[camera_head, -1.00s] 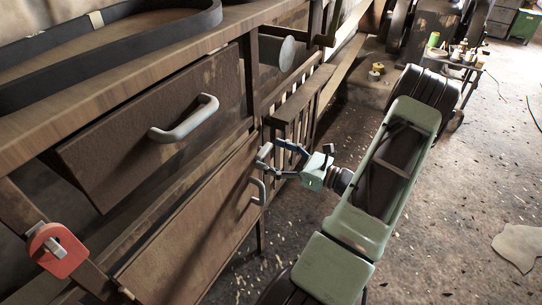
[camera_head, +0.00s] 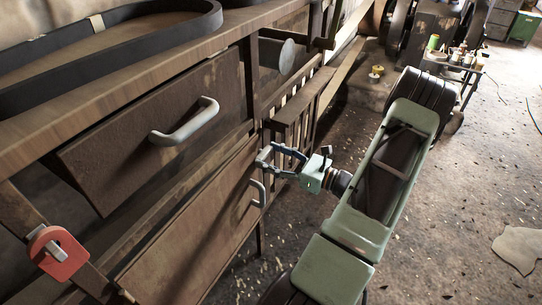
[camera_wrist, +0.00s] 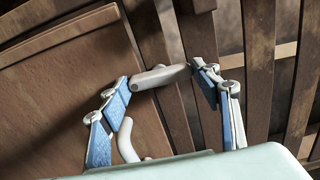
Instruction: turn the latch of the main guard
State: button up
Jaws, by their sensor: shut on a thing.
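The main guard looks to be the lower rusty brown panel (camera_head: 190,235), with a pale curved handle (camera_head: 259,193) near its right edge. The latch (camera_wrist: 160,76) is a pale grey lever at the panel's upper right edge, lying nearly level in the wrist view. My gripper (camera_head: 266,157) reaches it from the right in the head view. In the wrist view my gripper (camera_wrist: 163,77) has one blue-and-grey finger at each end of the latch, shut on it. The panel's handle (camera_wrist: 129,141) shows below the left finger. My fingers mostly hide the latch in the head view.
An upper panel with a grey handle (camera_head: 186,122) juts out above. A workbench top (camera_head: 120,90) carries a black belt (camera_head: 110,45). A red part with a grey bar (camera_head: 57,252) is at lower left. Wooden slats (camera_head: 290,135) stand behind my gripper. The floor at right is open.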

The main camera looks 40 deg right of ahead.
jog(key=shift+r, duration=0.1)
jog(key=m+p, duration=0.4)
jog(key=shift+r, duration=0.1)
jog(key=m+p, duration=0.3)
jog(key=m, duration=0.1)
jog(key=shift+m, duration=0.3)
jog(key=m+p, duration=0.1)
jog(key=m, duration=0.3)
jog(key=shift+m+p, duration=0.3)
jog(key=shift+p, duration=0.1)
jog(key=m+p, duration=0.1)
jog(key=m, duration=0.3)
jog(key=shift+f, duration=0.2)
jog(key=shift+m, duration=0.4)
jog(key=o, duration=1.2)
jog(key=shift+c, duration=0.2)
